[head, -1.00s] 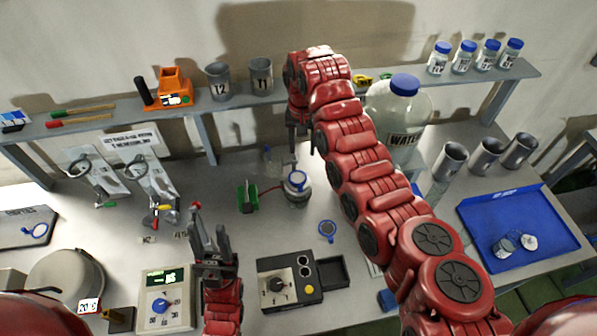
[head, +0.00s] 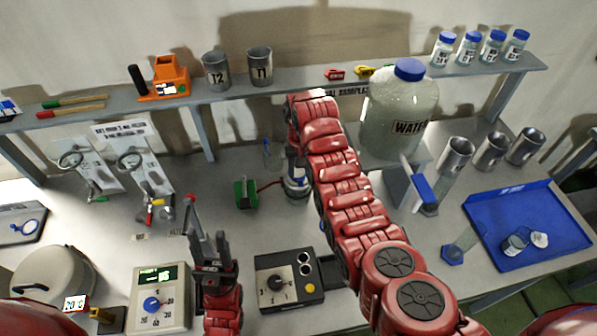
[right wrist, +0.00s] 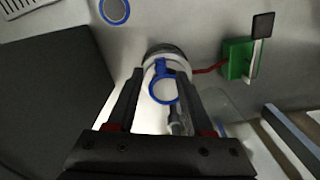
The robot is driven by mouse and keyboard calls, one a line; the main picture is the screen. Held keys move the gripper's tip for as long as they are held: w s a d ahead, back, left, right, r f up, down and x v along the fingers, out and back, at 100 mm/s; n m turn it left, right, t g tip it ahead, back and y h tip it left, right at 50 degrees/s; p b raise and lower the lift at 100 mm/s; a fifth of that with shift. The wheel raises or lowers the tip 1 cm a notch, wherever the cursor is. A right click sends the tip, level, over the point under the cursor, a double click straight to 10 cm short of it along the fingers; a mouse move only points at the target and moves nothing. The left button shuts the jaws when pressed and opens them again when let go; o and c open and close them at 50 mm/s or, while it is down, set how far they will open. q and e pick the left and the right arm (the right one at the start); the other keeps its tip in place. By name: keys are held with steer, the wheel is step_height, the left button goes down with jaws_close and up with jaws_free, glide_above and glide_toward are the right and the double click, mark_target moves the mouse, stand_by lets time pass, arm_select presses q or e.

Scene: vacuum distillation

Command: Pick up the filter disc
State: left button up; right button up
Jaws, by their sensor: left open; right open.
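A round disc with a blue rim and grey middle (right wrist: 115,10), likely the filter disc, lies on the bench at the top edge of the right wrist view. That vessel also shows beside my arm in the head view (head: 296,185). Whether the fingers touch it cannot be told. My left gripper (head: 204,222) is open and empty above the bench, at the left.
A green block (head: 246,193) with a red tube stands left of the vessel. A black control box (head: 285,282) is in front. A large water bottle (head: 398,115) stands behind my right arm. A blue tray (head: 505,215) is at the right.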

steer(key=shift+s+f+p, duration=0.2)
steer(key=shift+f+p, duration=0.15)
steer(key=shift+f, duration=0.7)
steer(key=shift+w+f, duration=0.1)
steer(key=shift+f, duration=0.15)
jaws_close()
